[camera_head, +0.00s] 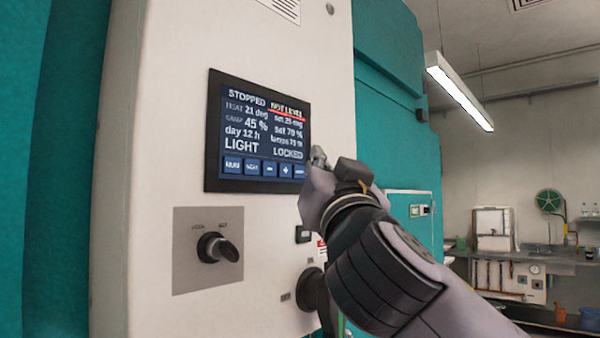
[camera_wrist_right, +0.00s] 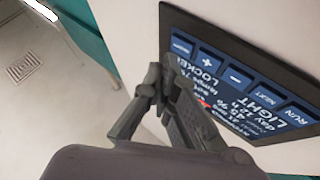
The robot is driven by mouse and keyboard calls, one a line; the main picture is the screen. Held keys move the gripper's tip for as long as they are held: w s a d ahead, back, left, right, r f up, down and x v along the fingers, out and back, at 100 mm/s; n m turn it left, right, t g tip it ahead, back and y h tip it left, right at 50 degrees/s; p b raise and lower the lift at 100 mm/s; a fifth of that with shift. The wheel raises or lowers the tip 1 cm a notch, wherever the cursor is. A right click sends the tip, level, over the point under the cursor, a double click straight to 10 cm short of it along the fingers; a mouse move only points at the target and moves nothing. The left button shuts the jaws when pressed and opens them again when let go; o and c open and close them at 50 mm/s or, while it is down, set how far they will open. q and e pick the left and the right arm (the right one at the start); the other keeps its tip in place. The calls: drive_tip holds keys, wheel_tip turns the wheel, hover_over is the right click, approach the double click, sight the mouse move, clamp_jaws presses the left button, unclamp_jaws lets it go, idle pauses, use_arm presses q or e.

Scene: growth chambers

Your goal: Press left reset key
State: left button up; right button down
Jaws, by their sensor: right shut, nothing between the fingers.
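A dark-framed screen (camera_head: 258,135) is set in the white panel. It reads STOPPED, NOT LEVEL, LIGHT and LOCKED. A row of blue keys (camera_head: 262,168) runs along its bottom: RUN, NEXT, minus, plus and a last key at the right end. That last key also shows in the right wrist view (camera_wrist_right: 181,47); its label is too small to read. I cannot make out a key marked reset. My right gripper (camera_head: 318,155) is shut and empty, in front of the screen's lower right edge. In the right wrist view its fingertips (camera_wrist_right: 158,72) are near the plus end; contact cannot be told.
A black rotary knob (camera_head: 217,248) sits on a grey plate (camera_head: 190,280) below the screen. A small dark square fitting (camera_head: 303,234) and a black round part (camera_head: 312,288) are beside my right arm. A sink bench (camera_head: 530,258) stands far right.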

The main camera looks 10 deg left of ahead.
drive_tip(key=shift+w+a, duration=0.25)
drive_tip(key=shift+a, duration=0.1)
drive_tip(key=shift+w+a, duration=0.15)
drive_tip(key=shift+a, duration=0.05)
idle(0.8)
drive_tip(key=shift+d+b, duration=0.1)
drive_tip(key=shift+b, duration=0.2)
drive_tip(key=shift+d+f, duration=0.1)
drive_tip(key=shift+d, duration=0.05)
drive_tip(key=shift+s+d+b, duration=0.35)
drive_tip(key=shift+s, duration=0.1)
drive_tip(key=s+d+b, duration=0.1)
drive_tip(key=d, duration=0.1)
drive_tip(key=s+d+b, duration=0.1)
drive_tip(key=s+d, duration=0.1)
